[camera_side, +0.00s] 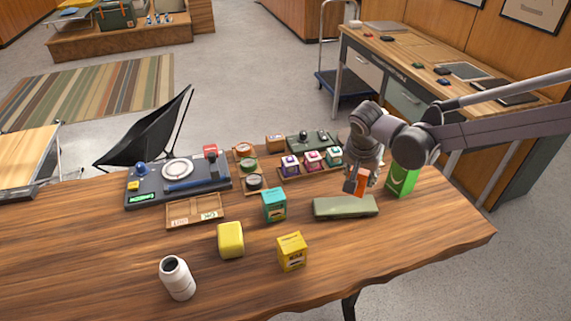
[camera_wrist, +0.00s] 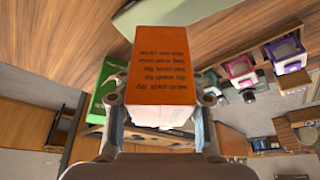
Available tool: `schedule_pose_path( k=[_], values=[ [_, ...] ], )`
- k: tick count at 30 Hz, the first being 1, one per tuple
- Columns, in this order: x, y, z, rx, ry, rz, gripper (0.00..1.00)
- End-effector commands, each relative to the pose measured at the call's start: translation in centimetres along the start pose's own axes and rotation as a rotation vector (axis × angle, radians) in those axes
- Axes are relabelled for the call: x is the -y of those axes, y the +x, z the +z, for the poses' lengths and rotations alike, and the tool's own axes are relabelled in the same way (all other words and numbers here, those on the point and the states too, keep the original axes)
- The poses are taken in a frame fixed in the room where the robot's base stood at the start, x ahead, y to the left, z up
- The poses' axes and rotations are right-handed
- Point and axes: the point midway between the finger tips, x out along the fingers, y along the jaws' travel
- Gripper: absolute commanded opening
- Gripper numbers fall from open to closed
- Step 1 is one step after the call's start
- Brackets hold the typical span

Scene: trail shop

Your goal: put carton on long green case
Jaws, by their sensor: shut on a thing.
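My gripper (camera_side: 355,182) is shut on an orange and white carton (camera_side: 361,183). The carton hangs above the table, near the far right end of the long green case (camera_side: 345,207). In the wrist view, my gripper's fingers (camera_wrist: 160,112) hold the carton (camera_wrist: 161,65) by its sides, with its orange printed face toward the camera. The long green case lies flat on the table, and part of it shows behind the carton in the wrist view (camera_wrist: 150,12). Nothing is seen lying on the case.
A bright green box (camera_side: 402,182) stands right of my gripper. A teal box (camera_side: 274,204), a yellow box (camera_side: 292,251), a yellow block (camera_side: 230,240) and a white bottle (camera_side: 177,278) stand to the left. The table's front right is clear.

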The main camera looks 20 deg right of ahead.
Motion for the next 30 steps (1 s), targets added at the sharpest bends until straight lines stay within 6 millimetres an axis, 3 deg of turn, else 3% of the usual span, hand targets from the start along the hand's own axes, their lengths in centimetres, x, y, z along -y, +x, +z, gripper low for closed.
schedule_pose_path(
  k=[6,16,29,30],
  values=[
    [1.7,0.7,1.3,-0.001,0.001,0.0,0.05],
    [1.8,4.1,2.7,-0.001,0.001,0.0,0.05],
    [1.7,4.7,3.0,-0.001,0.001,0.0,0.05],
    [1.7,4.7,3.0,-0.001,0.001,0.0,0.44]
  ],
)
